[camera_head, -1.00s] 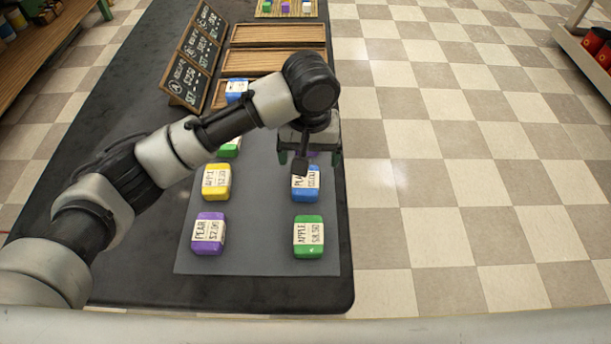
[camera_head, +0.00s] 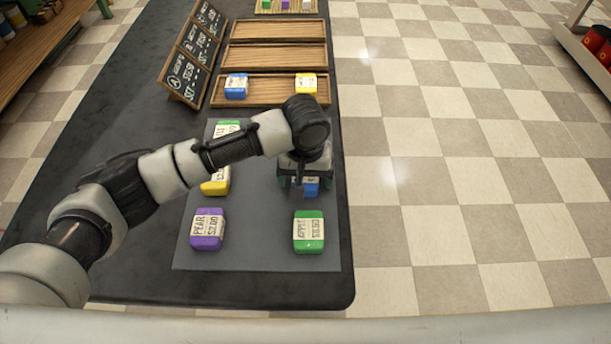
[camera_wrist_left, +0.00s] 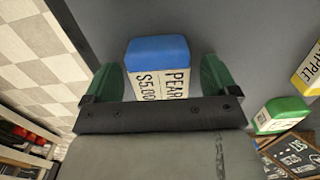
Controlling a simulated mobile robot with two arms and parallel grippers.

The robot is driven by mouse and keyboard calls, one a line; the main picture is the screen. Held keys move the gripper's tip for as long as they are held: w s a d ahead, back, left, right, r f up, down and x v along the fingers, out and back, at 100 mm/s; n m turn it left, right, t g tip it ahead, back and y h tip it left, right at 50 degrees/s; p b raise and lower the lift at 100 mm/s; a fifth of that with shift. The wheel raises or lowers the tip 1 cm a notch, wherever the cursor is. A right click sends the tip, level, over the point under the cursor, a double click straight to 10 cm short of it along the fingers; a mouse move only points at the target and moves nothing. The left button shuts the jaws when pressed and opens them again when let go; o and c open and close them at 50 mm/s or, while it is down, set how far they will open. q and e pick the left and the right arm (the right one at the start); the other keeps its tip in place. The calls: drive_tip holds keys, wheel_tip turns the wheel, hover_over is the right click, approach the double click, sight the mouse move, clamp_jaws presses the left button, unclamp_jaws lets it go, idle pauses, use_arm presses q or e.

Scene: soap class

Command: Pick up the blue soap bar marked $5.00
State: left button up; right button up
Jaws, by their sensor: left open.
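The blue soap bar (camera_head: 311,188) lies on the grey mat (camera_head: 255,258), partly hidden by my left gripper (camera_head: 304,180) in the head view. In the left wrist view the blue soap bar (camera_wrist_left: 157,52) shows a pale label reading PEAR $5.00. My left gripper (camera_wrist_left: 160,76) is open, with one green finger on each side of the bar and a gap at each side. The bar rests between them in the picture; I cannot tell how far down the fingers reach. My right gripper is not in view.
A green bar (camera_head: 309,232) and a purple bar (camera_head: 207,230) lie nearer on the mat. A yellow bar (camera_head: 216,186) is partly behind my arm. A wooden tray (camera_head: 270,94) behind holds a blue bar (camera_head: 236,86) and a yellow bar (camera_head: 306,83). A price board (camera_head: 190,62) stands left.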

use_arm(q)
drive_tip(key=c, duration=1.1)
drive_tip(key=shift+o, duration=0.2)
drive_tip(key=shift+r, duration=0.15)
